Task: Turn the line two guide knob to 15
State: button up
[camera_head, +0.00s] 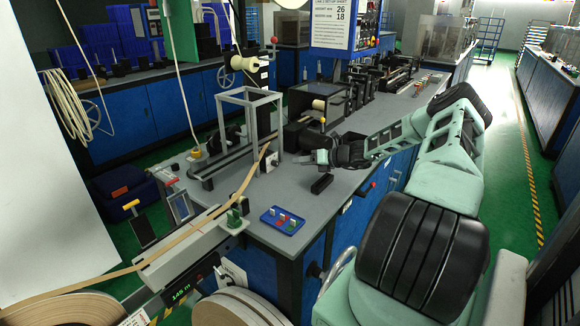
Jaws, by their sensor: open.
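My gripper (312,158) is at the end of my green and black arm, which reaches in from the right over the grey bench (240,205). It is small in the picture and its jaws are open, with nothing seen between them. It points left toward a small dark unit (272,159) beside the tan tape (243,188). I cannot tell which part is the line two guide knob, and no dial or number is readable there. A gap shows between the gripper and the dark unit.
A black block (321,184) lies on the bench just below my gripper. A blue tray (282,221) with small coloured pieces sits near the front edge. A grey frame (250,100) stands behind. A setup sheet (331,19) shows 26 and 18. A green display (181,294) reads about 148 m.

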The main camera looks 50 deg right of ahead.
jog(key=b+v, duration=0.1)
jog(key=v, duration=0.7)
jog(key=shift+s+r, duration=0.15)
jog(key=shift+s, duration=0.15)
jog(key=shift+d, duration=0.1)
